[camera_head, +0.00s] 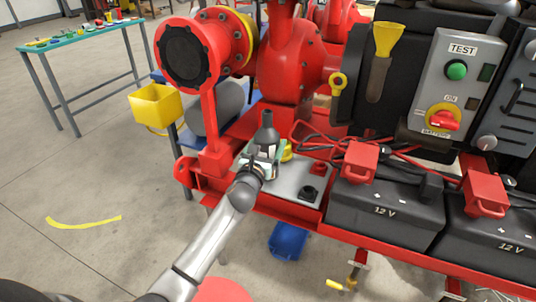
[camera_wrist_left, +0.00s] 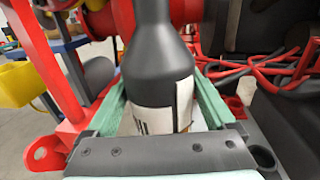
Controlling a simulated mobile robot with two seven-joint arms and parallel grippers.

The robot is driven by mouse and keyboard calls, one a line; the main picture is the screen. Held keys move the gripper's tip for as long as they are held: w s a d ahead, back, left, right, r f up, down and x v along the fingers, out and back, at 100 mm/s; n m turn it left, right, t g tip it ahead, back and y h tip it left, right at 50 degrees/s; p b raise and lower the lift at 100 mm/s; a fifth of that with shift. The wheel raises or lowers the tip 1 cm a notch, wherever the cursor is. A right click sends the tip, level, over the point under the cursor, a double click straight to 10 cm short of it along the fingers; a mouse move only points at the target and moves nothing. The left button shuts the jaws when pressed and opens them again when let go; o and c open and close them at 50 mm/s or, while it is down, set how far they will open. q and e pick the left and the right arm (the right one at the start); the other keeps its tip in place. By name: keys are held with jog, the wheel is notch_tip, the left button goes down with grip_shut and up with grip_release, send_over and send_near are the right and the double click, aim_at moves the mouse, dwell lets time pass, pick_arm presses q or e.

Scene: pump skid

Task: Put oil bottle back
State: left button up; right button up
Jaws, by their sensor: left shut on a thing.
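The oil bottle (camera_head: 267,136) is dark grey with a narrow neck and a pale label. It stands upright at the left end of a light grey plate (camera_head: 289,190) on the red skid. My left gripper (camera_head: 262,160) is shut on the bottle's body. In the left wrist view the bottle (camera_wrist_left: 155,68) sits between the two green fingers, with its label facing the palm. Its base is hidden by my gripper, so I cannot tell whether it touches the plate. My right gripper is not in view.
A yellow cap-like part (camera_head: 287,151) is just right of the bottle. Red and black cables (camera_head: 320,140) and two 12 V batteries (camera_head: 387,210) lie to the right. The red pump (camera_head: 290,65) rises behind. A yellow bucket (camera_head: 155,105) hangs at the left. Open floor lies front left.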

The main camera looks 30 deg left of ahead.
pick_arm(q)
jog(key=shift+d+f+b, duration=0.1)
jog(key=shift+f+b, duration=0.2)
jog(key=shift+f, duration=0.6)
jog(key=shift+r, duration=0.1)
jog(key=shift+f, duration=0.25)
jog(key=o, duration=1.3)
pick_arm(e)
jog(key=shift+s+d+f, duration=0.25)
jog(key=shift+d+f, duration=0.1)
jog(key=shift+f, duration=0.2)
